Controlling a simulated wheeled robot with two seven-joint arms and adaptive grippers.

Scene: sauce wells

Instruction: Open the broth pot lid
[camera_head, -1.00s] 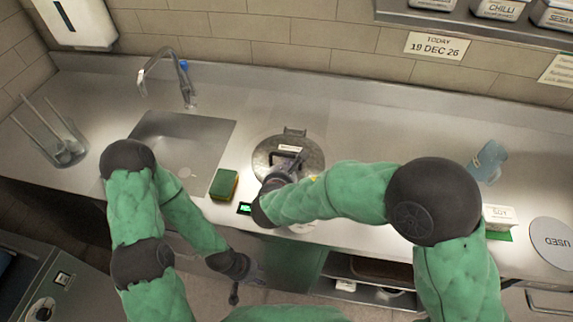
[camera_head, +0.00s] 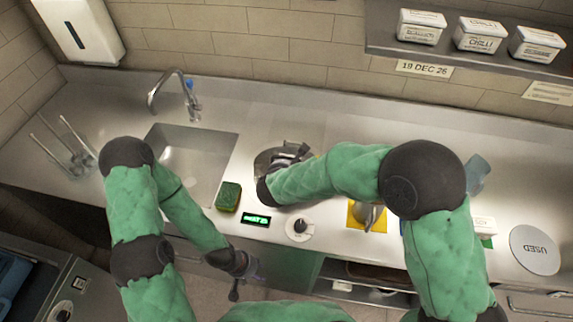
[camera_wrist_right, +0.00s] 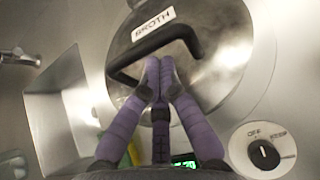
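The broth pot lid (camera_wrist_right: 225,50) is a round grey metal lid with a white BROTH label (camera_wrist_right: 153,24) and a black bar handle (camera_wrist_right: 178,34). In the head view the lid (camera_head: 264,159) is mostly covered by my right arm and gripper; I cannot tell whether it is raised. My right gripper (camera_wrist_right: 160,62) has its purple fingers drawn together, tips at the near side of the handle bar. No part of the handle shows clearly clamped between them. My left gripper (camera_head: 246,280) hangs in front of the counter edge, empty, fingers apart.
A knob (camera_head: 299,228) and a lit green display (camera_head: 256,219) sit in front of the pot. A green sponge (camera_head: 229,196) and the sink (camera_head: 190,165) are to the left. A yellow square (camera_head: 357,213) and a USED disc (camera_head: 535,250) lie to the right.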

